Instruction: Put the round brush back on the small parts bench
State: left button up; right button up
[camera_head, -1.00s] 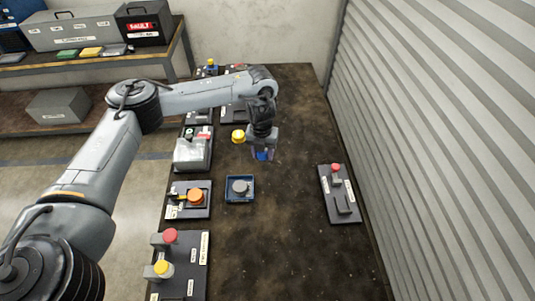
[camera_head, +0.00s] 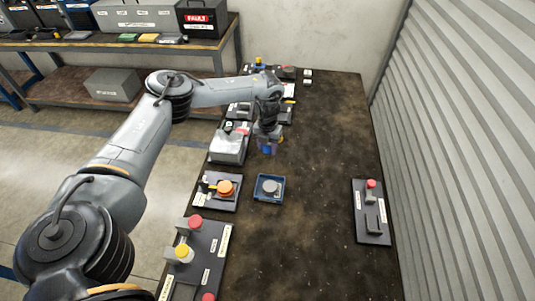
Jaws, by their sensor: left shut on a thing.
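My left gripper (camera_head: 268,146) hangs pointing down over the dark bench (camera_head: 320,150), to the right of the grey boxy fixture. It is shut on a small blue thing (camera_head: 267,150) that shows at its fingertips. The thing is too small and too covered by the fingers to tell for sure that it is the round brush. I cannot tell whether it touches the bench top. No label in view tells which bench is the small parts bench. My right gripper is not in view.
A blue tray (camera_head: 257,198) with a grey round piece stands in front of my left gripper. Button fixtures line the bench's left edge, and a plate with a red knob (camera_head: 371,184) lies at right. A loaded shelf bench (camera_head: 120,47) stands behind left. The bench middle is clear.

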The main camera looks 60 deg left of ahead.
aim_at(267, 153)
pick_arm(q)
notch_tip(267, 153, down, 4)
jog(key=shift+r+b, duration=0.15)
jog(key=shift+b, duration=0.35)
jog(key=shift+f, duration=0.2)
jog(key=o, duration=1)
notch_tip(267, 153, up, 10)
jog(key=shift+r+p, duration=0.2)
jog(key=shift+p, duration=1)
jog(key=shift+r, duration=0.9)
jog(key=shift+r, duration=0.1)
